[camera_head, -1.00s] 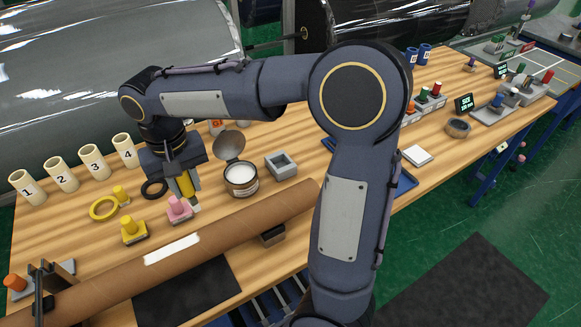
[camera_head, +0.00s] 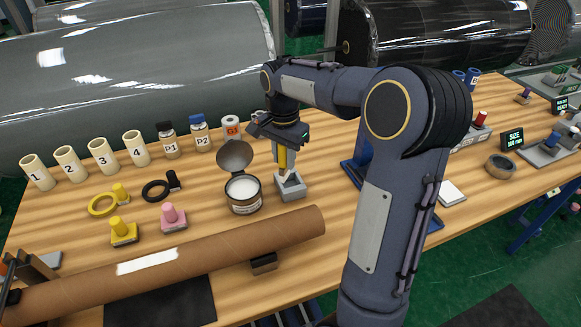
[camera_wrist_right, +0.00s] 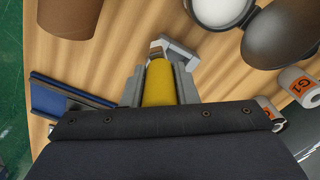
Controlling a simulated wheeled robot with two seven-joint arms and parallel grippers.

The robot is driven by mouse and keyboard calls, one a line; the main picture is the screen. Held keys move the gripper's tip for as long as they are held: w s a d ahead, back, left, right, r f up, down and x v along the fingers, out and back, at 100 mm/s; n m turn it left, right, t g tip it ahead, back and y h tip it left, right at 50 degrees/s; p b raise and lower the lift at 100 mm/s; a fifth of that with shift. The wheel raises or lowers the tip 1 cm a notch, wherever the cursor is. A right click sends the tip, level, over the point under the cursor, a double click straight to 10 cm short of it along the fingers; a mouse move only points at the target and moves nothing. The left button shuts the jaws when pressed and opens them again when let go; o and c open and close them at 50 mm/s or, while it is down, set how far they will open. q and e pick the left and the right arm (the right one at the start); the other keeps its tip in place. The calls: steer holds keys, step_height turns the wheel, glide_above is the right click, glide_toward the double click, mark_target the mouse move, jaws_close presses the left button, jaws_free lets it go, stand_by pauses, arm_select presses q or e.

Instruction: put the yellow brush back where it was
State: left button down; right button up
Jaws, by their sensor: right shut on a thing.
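My right gripper (camera_head: 283,168) points down and is shut on the yellow brush (camera_head: 282,157), which is upright. The brush's lower end is at the opening of the small grey square holder (camera_head: 291,191) on the wooden table. In the right wrist view the yellow handle (camera_wrist_right: 159,84) lies between the two grey fingers, with the pale brush tip ahead of it. The holder's rim (camera_wrist_right: 180,52) shows around and beyond the tip. I cannot tell how deep the tip sits in the holder. My left gripper is not in view.
An open tin of white paste (camera_head: 243,195) with its lid raised stands just left of the holder. A long brown tube (camera_head: 200,255) lies in front. A white roll (camera_head: 231,127) and jars stand behind. A blue tray (camera_head: 355,175) is to the right.

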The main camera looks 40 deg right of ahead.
steer(key=w+d+f, duration=0.1)
steer(key=f, duration=0.2)
steer(key=w+d+f, duration=0.1)
steer(key=d+f, duration=0.1)
steer(key=w+d+f+p, duration=0.1)
steer(key=f, duration=0.2)
steer(key=shift+w+d+f, duration=0.1)
steer(key=shift+d+f, duration=0.1)
steer(key=shift+f, duration=0.4)
steer(key=shift+f, duration=0.15)
steer(key=o, duration=1)
